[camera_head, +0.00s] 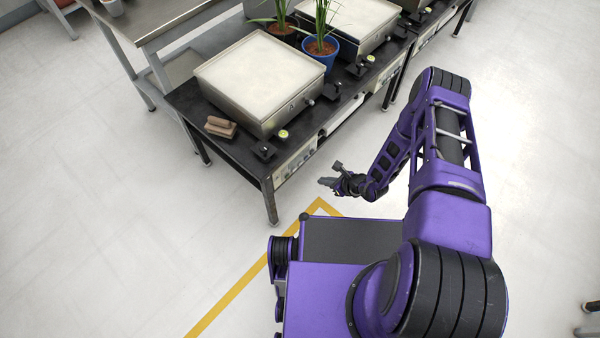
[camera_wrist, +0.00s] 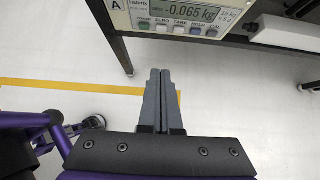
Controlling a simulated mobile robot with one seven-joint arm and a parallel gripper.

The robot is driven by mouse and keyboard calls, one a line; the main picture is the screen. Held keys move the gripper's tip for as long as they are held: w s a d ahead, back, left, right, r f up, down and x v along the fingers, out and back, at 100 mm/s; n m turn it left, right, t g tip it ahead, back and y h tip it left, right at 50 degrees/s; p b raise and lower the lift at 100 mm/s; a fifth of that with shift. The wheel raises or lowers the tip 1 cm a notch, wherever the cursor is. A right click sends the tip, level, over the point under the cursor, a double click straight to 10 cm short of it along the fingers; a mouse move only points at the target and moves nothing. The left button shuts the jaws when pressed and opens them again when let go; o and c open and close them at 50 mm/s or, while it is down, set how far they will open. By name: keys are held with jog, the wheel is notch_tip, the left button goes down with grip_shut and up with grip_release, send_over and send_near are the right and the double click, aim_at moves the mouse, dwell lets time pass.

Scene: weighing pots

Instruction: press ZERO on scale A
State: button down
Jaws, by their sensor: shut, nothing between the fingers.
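Scale A's panel (camera_wrist: 180,14) shows at the top of the wrist view, with the letter A at its left and a display (camera_wrist: 192,12) reading -0.065 kg. Below the display is a row of buttons; the ZERO button (camera_wrist: 161,27) is second from the left, beside a green one. In the head view the panel (camera_head: 293,166) sits on the table's front edge, below the near weighing platform (camera_head: 262,72). My gripper (camera_wrist: 160,71) is shut and empty, with its fingertips below and apart from the buttons. In the head view my gripper (camera_head: 325,181) is in front of the table.
A brown block (camera_head: 220,127) lies on the black table's left corner. A blue pot with a plant (camera_head: 320,50) stands behind the near platform, by a second platform (camera_head: 350,22). A table leg (camera_wrist: 122,52) stands left of my fingers. Floor in front is clear.

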aim_at(294, 170)
jog(key=w+a+r+b+x, duration=0.1)
jog(key=r+b+x, duration=0.1)
jog(key=x, duration=1)
jog(key=shift+w+a+f+b, duration=0.25)
jog(key=shift+a+b, duration=0.35)
jog(key=shift+b, duration=0.15)
